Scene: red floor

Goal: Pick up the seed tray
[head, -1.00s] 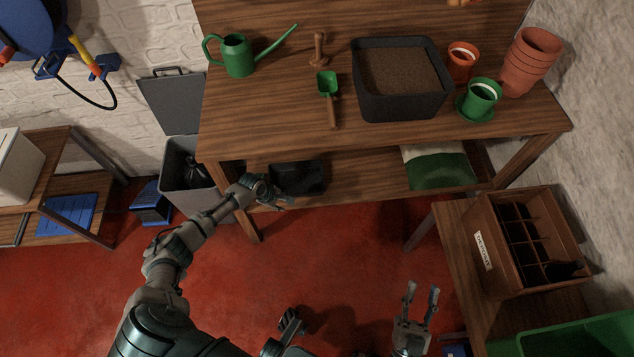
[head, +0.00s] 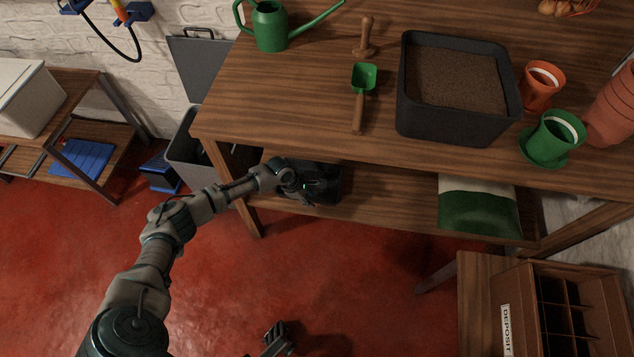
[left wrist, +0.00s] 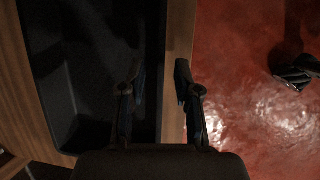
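The seed tray appears to be the black shallow tray (head: 328,186) on the lower shelf under the bench. My left gripper (head: 306,190) is at its left part and covers some of it. In the left wrist view the dark tray (left wrist: 70,90) fills the left side. My left gripper (left wrist: 157,85) is open there, one finger over the tray near its rim and the other over the wooden shelf edge. I cannot tell whether the fingers touch the tray.
The bench top (head: 300,95) overhangs the shelf (head: 385,200). It carries a soil-filled black tub (head: 405,115), a green trowel (head: 364,76), a watering can (head: 270,27) and pots. A green-white bag (head: 480,208) lies right on the shelf. A bin (head: 185,150) stands left.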

